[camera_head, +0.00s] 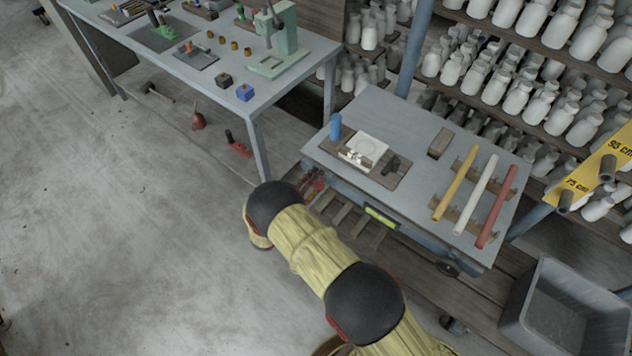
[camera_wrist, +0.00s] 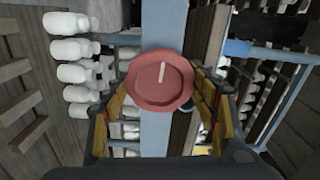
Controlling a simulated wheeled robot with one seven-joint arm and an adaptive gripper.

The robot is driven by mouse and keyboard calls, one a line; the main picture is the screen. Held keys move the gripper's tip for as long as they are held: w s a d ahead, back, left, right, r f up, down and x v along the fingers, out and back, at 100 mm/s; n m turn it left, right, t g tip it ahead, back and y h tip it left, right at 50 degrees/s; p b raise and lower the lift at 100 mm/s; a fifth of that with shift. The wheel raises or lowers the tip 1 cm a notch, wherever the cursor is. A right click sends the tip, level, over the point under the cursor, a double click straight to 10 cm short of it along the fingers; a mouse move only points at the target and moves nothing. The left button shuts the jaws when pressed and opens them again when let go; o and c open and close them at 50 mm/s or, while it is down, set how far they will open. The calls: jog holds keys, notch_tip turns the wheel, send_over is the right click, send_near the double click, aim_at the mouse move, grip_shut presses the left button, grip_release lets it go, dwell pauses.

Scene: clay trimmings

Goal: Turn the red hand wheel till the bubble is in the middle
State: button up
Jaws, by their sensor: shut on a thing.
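The red hand wheel (camera_wrist: 150,90) fills the middle of the wrist view, face on. A pale line on its face points up, tilted slightly right. My gripper (camera_wrist: 161,98) has its yellow-padded fingers on the left and right sides of the rim and is shut on the wheel. In the head view my arm reaches the left front of the small grey table (camera_head: 408,118) and mostly hides the gripper and wheel. A yellow-green level vial (camera_head: 381,217) sits on the table's front edge, right of my arm's end. Its bubble is too small to make out.
A yellow bar (camera_head: 454,184), a white bar (camera_head: 476,194) and a red bar (camera_head: 496,207) lie on the table. A blue bottle (camera_head: 335,127) stands at its left. A grey bin (camera_head: 518,312) is at the lower right.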

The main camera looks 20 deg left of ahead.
jog(key=shift+a+n, duration=0.1)
jog(key=shift+n, duration=1.2)
jog(key=o, duration=1.2)
jog(key=v, duration=1.2)
